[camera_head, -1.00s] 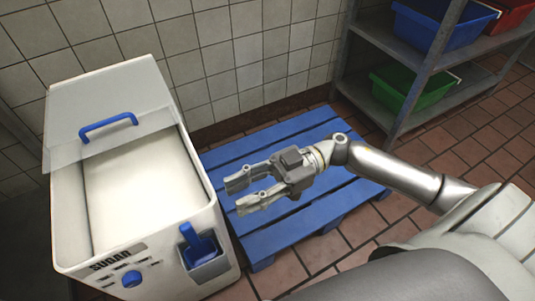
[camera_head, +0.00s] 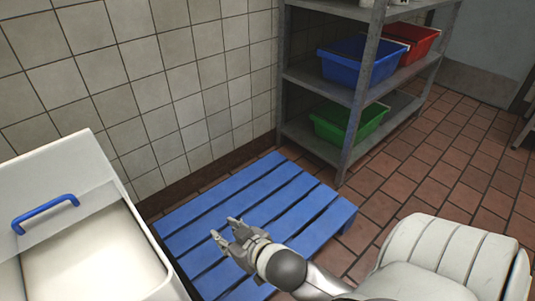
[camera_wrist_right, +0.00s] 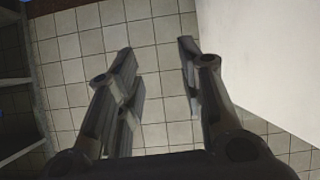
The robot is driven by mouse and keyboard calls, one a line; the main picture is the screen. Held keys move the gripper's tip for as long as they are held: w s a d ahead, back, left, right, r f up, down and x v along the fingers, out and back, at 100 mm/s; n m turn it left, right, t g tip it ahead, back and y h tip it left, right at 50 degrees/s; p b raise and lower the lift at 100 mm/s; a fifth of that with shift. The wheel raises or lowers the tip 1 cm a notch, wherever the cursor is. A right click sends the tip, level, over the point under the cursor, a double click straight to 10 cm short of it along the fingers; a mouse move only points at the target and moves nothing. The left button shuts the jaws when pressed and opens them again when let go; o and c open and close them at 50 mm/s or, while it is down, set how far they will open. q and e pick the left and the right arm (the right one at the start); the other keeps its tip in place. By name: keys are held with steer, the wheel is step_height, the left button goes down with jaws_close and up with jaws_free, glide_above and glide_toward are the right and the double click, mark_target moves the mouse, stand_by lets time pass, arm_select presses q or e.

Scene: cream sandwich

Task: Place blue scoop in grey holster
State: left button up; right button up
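My right gripper (camera_head: 226,231) hangs over the blue pallet in the head view, to the right of the white bin (camera_head: 95,262). In the right wrist view the gripper (camera_wrist_right: 156,48) has its two fingers spread, with nothing between them. The blue scoop and the grey holster are not in any view now. The front of the bin is cut off by the frame's lower left edge. My left gripper is not in view.
The blue pallet (camera_head: 259,186) lies on the floor along the tiled wall. A metal shelf (camera_head: 346,160) holds a blue tub (camera_head: 352,65), a green tub (camera_head: 345,125) and a red tub (camera_head: 416,42). The brown tiled floor at right (camera_head: 455,165) is clear.

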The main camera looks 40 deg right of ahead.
steer(key=s+a+f+g, duration=0.1)
steer(key=s+f+g, duration=0.3)
steer(key=s, duration=0.4)
steer(key=s+a+f+n+g, duration=0.1)
steer(key=s+f+g, duration=0.3)
steer(key=s, duration=0.4)
steer(key=shift+s+g, duration=0.2)
steer(key=shift+g, duration=0.1)
steer(key=shift+f, duration=0.15)
